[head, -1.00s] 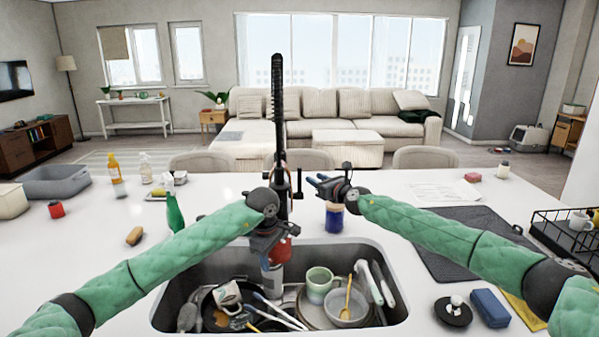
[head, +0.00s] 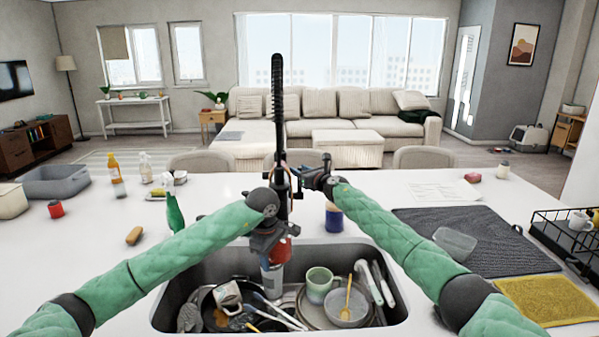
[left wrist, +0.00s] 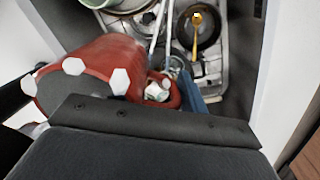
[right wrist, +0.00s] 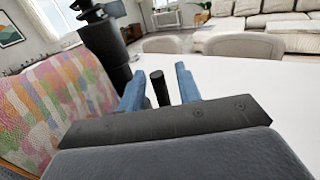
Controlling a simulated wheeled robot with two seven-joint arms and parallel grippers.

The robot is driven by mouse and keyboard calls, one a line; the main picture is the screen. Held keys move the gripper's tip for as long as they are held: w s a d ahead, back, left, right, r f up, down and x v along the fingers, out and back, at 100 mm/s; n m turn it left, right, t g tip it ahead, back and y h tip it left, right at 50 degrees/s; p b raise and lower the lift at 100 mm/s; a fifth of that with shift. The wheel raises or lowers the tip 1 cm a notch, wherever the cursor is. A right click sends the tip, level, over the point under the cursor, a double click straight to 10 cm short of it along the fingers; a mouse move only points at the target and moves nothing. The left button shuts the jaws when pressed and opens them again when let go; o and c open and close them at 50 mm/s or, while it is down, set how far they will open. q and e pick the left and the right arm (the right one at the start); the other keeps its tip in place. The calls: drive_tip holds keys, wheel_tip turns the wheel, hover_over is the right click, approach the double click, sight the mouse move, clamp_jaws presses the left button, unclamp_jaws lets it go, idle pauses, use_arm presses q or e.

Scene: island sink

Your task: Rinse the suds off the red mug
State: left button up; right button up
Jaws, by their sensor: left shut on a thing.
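My right gripper (head: 309,169) is at the faucet's right side. In the right wrist view its blue fingers (right wrist: 158,82) are apart, with a short black lever (right wrist: 157,90) between them.
The sink (head: 393,262) holds a green mug (head: 320,284), a bowl (head: 347,312), a pan, plates and utensils. A blue jar (head: 334,220) stands behind it. A dark drying mat (head: 500,250), yellow cloth (head: 545,300) and black rack (head: 570,235) are at the right.

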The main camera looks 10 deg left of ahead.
drive_tip(key=shift+w+a+f, duration=0.1)
drive_tip(key=shift+w+a, duration=0.1)
drive_tip(key=shift+a, duration=0.05)
drive_tip(key=shift+c, duration=0.2)
clamp_jaws()
